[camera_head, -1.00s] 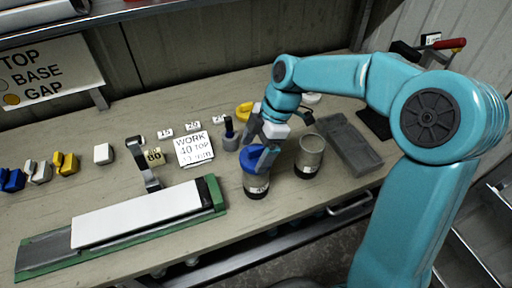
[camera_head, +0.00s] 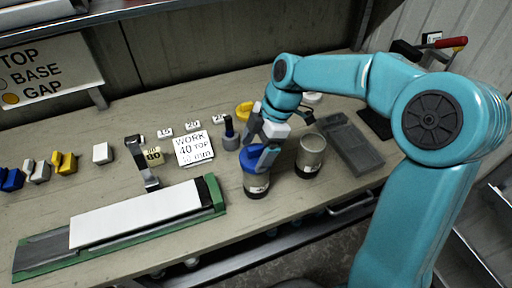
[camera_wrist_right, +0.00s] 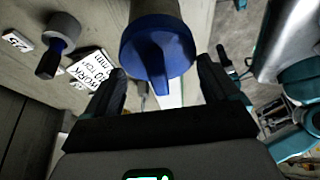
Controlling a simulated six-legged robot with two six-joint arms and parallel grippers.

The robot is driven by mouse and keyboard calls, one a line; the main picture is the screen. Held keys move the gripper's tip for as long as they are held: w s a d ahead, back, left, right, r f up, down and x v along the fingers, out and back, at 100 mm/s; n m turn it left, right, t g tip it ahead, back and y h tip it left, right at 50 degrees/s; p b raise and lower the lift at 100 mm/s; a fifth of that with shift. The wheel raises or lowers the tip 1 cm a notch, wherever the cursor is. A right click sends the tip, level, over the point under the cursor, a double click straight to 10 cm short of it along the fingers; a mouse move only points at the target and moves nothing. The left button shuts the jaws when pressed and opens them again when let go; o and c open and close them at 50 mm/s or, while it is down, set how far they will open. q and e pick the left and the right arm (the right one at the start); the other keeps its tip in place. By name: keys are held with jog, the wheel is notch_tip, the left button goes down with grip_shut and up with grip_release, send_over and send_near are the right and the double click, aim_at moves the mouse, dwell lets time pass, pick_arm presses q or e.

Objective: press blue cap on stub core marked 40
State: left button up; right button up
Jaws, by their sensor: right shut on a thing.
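A beige stub core (camera_head: 256,185) stands upright near the bench's front edge, with a small printed label too small to read. The blue cap (camera_head: 252,158) sits over its top end; in the right wrist view the cap (camera_wrist_right: 158,48) shows a raised blue rib across its face. My right gripper (camera_head: 263,148) is at the cap, its fingers on either side of it and shut on it. A second stub core (camera_head: 311,153), uncapped with a dark lower band, stands to the right. My left gripper is not in view.
A white card (camera_head: 194,148) reads WORK 40 TOP. A grey tray (camera_head: 352,143) lies right; a green-edged core tray (camera_head: 40,268) lies front left.

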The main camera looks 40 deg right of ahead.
jog(key=shift+f+b, duration=1.1)
jog(key=shift+f, duration=0.1)
jog(key=shift+r, duration=0.1)
dwell(0.4)
jog(key=o, duration=0.7)
jog(key=shift+r+p, duration=2.55)
jog(key=shift+r, duration=1.05)
jog(key=shift+f, duration=0.1)
